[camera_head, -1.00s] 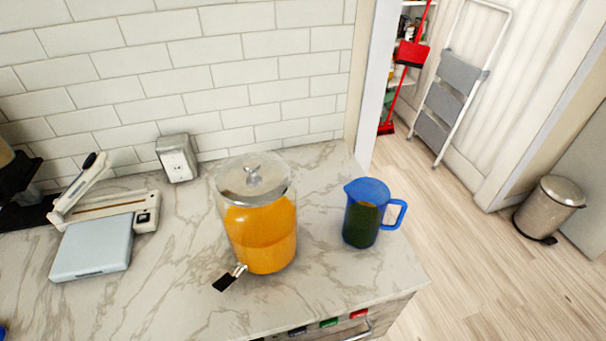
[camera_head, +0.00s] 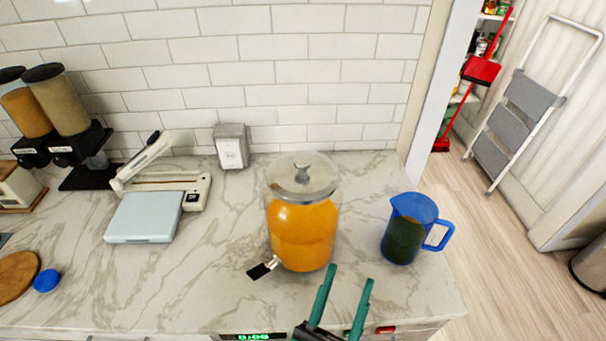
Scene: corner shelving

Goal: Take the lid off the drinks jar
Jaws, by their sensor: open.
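The drinks jar (camera_head: 303,232) is a clear jar of orange liquid with a tap low on its left front. It stands upright on the marble counter. Its lid (camera_head: 302,176) is a round grey metallic disc with a small knob, seated on top of the jar. My gripper (camera_head: 346,274) has two green fingers and shows at the bottom edge of the view, in front of the jar and a little to its right. The fingers are apart with nothing between them. The rest of my arm is out of view.
A blue pitcher (camera_head: 409,229) stands right of the jar, near the counter's right edge. Left are a napkin holder (camera_head: 231,147), a white heat sealer (camera_head: 160,197) and cereal dispensers (camera_head: 62,110). A tiled wall (camera_head: 290,80) is behind. Counter between sealer and jar is clear.

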